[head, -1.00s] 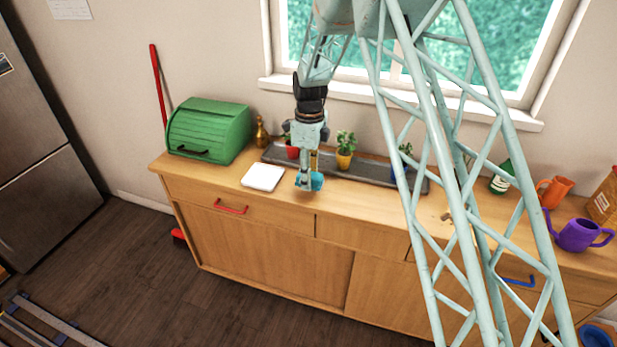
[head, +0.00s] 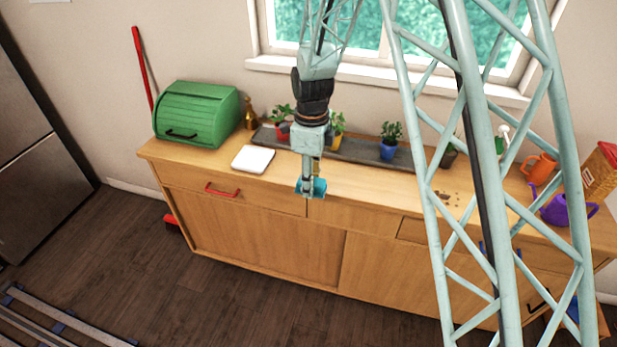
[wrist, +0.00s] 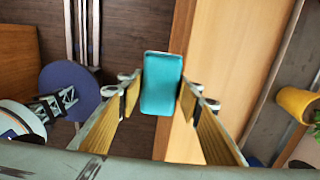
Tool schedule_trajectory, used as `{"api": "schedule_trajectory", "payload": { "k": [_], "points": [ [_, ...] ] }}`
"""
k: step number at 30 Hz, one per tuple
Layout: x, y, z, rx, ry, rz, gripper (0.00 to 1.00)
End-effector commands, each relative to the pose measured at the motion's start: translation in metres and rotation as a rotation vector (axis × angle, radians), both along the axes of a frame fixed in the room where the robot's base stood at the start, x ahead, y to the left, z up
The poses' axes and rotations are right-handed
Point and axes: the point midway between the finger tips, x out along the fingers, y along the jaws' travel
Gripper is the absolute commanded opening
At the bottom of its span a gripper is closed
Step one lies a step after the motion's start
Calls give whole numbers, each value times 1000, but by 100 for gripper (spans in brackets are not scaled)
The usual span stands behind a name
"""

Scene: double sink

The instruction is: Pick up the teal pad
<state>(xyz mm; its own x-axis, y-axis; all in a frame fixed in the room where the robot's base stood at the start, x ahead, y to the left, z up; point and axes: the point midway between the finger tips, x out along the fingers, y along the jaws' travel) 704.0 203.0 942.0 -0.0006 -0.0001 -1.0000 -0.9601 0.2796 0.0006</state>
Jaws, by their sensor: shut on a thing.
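The teal pad (wrist: 161,84) is a small rounded rectangle held between the two fingers of my gripper (wrist: 158,100) in the wrist view. My gripper is shut on it, one finger pad on each long side. In the head view the teal pad (head: 318,187) shows at the fingertips of my gripper (head: 311,186), in front of the counter's front edge. In the wrist view, the floor and part of the wooden counter lie beneath the pad.
A white square pad (head: 253,159) lies on the wooden counter (head: 215,170), left of my gripper. Behind stand a green bread box (head: 197,114) and a dark tray (head: 355,149) with several potted plants. A purple watering can (head: 562,208) and orange jug (head: 541,168) stand at right.

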Motion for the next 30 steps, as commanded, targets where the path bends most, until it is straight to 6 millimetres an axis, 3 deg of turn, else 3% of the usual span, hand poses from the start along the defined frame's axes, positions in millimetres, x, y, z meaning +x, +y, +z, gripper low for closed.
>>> {"api": "schedule_trajectory", "payload": {
  "k": [21,22,24,30],
  "points": [
    [-5,-2,1,1,-1,0,23],
    [-5,-2,1,0,-1,0,30],
    [-5,-2,1,1,-1,0,24],
    [-5,-1,1,0,-1,0,24]
  ]
}}
